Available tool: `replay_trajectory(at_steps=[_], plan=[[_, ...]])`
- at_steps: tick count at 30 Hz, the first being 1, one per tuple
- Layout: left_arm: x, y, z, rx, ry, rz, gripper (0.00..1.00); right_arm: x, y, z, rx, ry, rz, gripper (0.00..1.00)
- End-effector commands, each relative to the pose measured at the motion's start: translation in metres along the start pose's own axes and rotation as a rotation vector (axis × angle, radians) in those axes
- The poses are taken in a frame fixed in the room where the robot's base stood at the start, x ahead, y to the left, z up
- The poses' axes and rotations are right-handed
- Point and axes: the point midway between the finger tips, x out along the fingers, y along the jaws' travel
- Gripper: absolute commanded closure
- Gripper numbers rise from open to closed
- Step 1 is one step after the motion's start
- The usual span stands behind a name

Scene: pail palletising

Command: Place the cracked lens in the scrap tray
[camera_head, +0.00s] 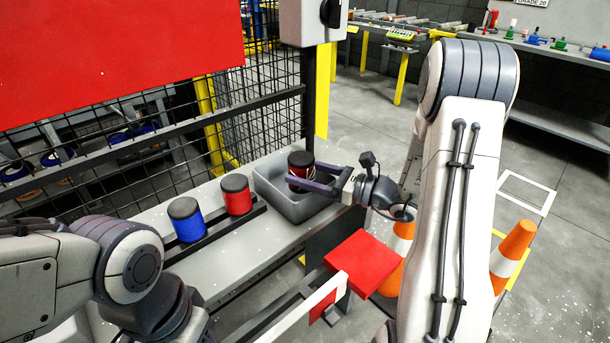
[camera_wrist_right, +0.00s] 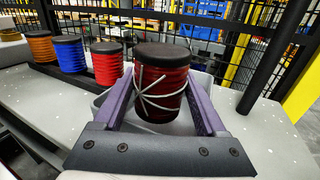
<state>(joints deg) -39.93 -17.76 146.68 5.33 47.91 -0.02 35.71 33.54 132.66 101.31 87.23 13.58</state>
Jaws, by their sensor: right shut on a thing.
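The cracked lens (camera_head: 301,160) is a red ribbed cylinder with dark ends. Pale crack-like lines cross its side in the right wrist view (camera_wrist_right: 160,88). My right gripper (camera_head: 305,179) is shut on it, one purple finger on each side, and holds it upright. The scrap tray (camera_head: 305,210) is an open grey box on the bench; its rim also shows in the right wrist view (camera_wrist_right: 203,80). The lens is over the tray's opening; I cannot tell how far its base is above the tray floor. My left arm shows at the lower left, but its gripper is out of view.
An intact red lens (camera_head: 237,196) and a blue lens (camera_head: 186,220) stand on a dark rail left of the tray. An orange one (camera_wrist_right: 40,47) shows in the wrist view. A black mesh fence (camera_head: 270,95) stands behind. A red block (camera_head: 361,262) is in front, right of the tray.

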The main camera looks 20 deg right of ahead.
Motion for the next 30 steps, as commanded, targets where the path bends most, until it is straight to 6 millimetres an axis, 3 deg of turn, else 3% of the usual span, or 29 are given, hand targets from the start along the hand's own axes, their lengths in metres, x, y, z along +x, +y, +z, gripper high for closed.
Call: replay_trajectory(at_steps=[22, 23, 24, 30], plan=[[0.008, -0.001, 0.0, 0.0, 0.0, 0.0, 0.5, 0.0, 0.0, -0.012, -0.002, -0.001, 0.0, 0.84], [0.008, -0.001, 0.001, 0.0, 0.0, 0.0, 0.5, 0.0, 0.0, -0.013, -0.001, 0.0, 0.0, 0.19], [0.008, -0.001, 0.0, 0.0, 0.0, 0.0, 0.5, 0.0, 0.0, -0.013, -0.001, 0.0, 0.0, 0.03], [0.008, -0.001, 0.0, 0.0, 0.0, 0.0, 0.5, 0.0, 0.0, -0.013, -0.001, 0.0, 0.0, 0.0]])
